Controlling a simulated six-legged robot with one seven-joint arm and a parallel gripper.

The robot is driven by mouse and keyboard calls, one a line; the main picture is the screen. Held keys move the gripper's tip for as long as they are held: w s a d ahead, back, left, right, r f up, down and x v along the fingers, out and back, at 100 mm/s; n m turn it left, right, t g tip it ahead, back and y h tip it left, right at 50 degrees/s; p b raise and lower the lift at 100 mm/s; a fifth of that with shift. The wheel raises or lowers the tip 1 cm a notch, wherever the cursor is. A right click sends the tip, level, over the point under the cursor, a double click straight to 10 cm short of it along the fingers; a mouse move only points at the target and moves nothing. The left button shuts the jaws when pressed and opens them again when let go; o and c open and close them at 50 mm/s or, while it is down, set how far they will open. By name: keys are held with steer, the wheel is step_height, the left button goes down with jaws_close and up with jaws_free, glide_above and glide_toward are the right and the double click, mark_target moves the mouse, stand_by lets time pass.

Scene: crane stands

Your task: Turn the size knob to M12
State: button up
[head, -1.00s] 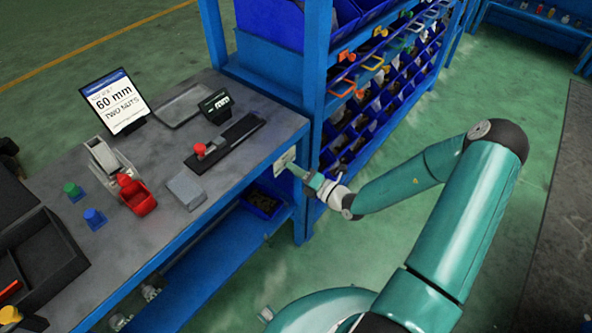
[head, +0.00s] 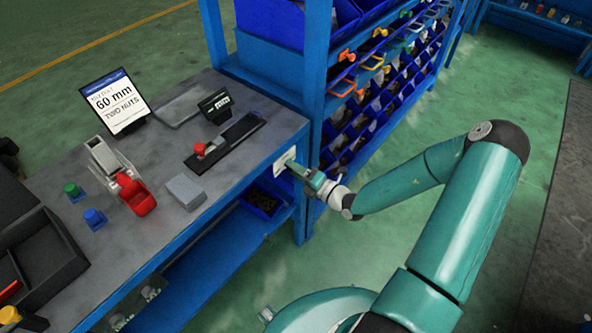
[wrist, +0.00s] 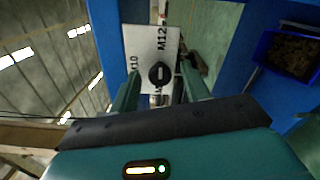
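The size knob (wrist: 160,75) is a round black dial with a short white mark, on a pale plate (wrist: 140,45) marked M12 above the knob and M10 to its left. The white mark runs roughly up and down in the wrist view; which label it points to is unclear. My gripper (wrist: 160,69) is open, its fingers on either side of the knob with gaps visible; contact cannot be told. In the head view the plate (head: 285,161) is on the bench's front edge, and my gripper (head: 297,169) is just in front of it, hiding the knob.
The bench (head: 225,85) holds a sign (head: 114,101) reading 60 mm, two nuts, a red-knobbed slide (head: 225,143), a grey block (head: 185,192) and a red-and-grey device (head: 122,178). A blue rack (head: 316,75) stands close beside my gripper. A blue bin (head: 262,203) sits below.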

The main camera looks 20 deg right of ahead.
steer(key=v, duration=1.3)
steer(key=shift+s+d, duration=0.25)
steer(key=shift+s, duration=0.1)
steer(key=s+a+r+n+g+h, duration=0.1)
steer(key=s+a+r+n+g, duration=0.45)
steer(key=n, duration=0.75)
steer(key=s+a+r+n+g, duration=0.2)
steer(key=a+r+n+g, duration=0.2)
steer(key=r+n+g, duration=0.6)
steer(key=s+r+n+t+h, duration=0.3)
steer(key=r+n, duration=0.4)
steer(key=n, duration=0.3)
steer(key=s+r+n+t+h, duration=0.3)
steer(key=r+n+h, duration=0.3)
steer(key=r+n, duration=0.2)
steer(key=s+d+n, duration=0.1)
steer(key=n, duration=0.1)
steer(key=shift+r+n+h, duration=0.3)
steer(key=shift+t, duration=0.25)
